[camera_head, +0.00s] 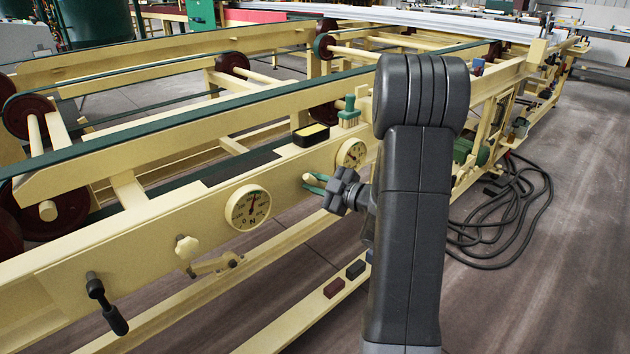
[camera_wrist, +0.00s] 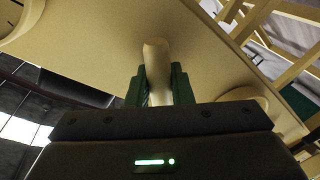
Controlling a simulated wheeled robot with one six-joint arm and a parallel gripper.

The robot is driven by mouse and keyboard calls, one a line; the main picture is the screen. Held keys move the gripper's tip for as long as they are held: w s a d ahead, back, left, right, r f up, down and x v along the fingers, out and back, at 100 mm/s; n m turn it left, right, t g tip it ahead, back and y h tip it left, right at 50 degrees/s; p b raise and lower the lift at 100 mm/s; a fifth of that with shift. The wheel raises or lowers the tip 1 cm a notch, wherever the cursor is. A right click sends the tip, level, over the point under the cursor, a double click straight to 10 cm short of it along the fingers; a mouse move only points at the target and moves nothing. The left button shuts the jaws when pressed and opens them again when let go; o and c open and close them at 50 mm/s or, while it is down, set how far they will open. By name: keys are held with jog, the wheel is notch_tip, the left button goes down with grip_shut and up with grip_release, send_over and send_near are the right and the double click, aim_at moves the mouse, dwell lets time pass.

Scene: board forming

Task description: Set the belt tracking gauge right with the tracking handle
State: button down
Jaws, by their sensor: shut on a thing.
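My gripper (camera_head: 316,183) has green fingers and reaches the cream side beam between two round gauges. In the wrist view my gripper (camera_wrist: 158,88) is shut on a cream, rounded handle (camera_wrist: 156,60) that stands out from the beam. In the head view the handle is mostly hidden by the fingers. The larger gauge (camera_head: 248,208) has a cream rim and a pale dial with a needle that points roughly upward. The smaller gauge (camera_head: 351,153) is just right of and above the fingers; its needle is too small to read. The gauges carry no readable name.
A cream star knob (camera_head: 187,248) and a black crank handle (camera_head: 105,300) sit left on the beam. Small blocks (camera_head: 334,288) lie on the lower rail. Black cables (camera_head: 510,215) coil on the floor at right.

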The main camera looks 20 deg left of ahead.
dwell(0.4)
jog(key=c, duration=1.3)
grip_release()
jog(key=shift+f, duration=0.1)
jog(key=p+v, duration=0.1)
jog(key=v, duration=1.2)
jog(key=shift+d, duration=0.4)
jog(key=shift+a, duration=0.1)
jog(key=b+x, duration=0.1)
jog(key=x, duration=1.2)
jog(key=shift+a, duration=0.35)
